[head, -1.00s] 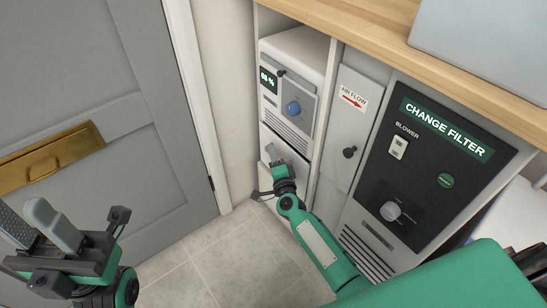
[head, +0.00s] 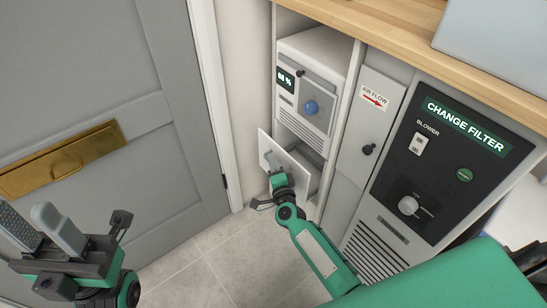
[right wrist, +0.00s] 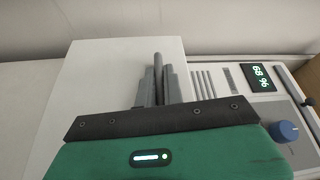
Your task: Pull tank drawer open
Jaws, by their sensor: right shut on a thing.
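The tank drawer (head: 290,148) is a white-fronted drawer low in the cabinet, under the white unit with the blue knob (head: 311,107). It stands partly open, with its inside showing behind the front panel. My right gripper (head: 270,163) is at the drawer front, shut on the drawer's handle. In the right wrist view its grey fingers (right wrist: 157,88) close around a grey bar-like handle (right wrist: 158,62) against the white drawer front (right wrist: 95,85). My left gripper (head: 45,228) is at the lower left, its two grey fingers apart and empty, away from the drawer.
A grey door (head: 110,60) with a brass plate (head: 60,160) stands to the left. A narrow air-flow panel (head: 370,125) and a black blower panel (head: 440,165) are right of the drawer. Tiled floor (head: 230,265) lies clear in front. A wooden counter (head: 400,30) runs above.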

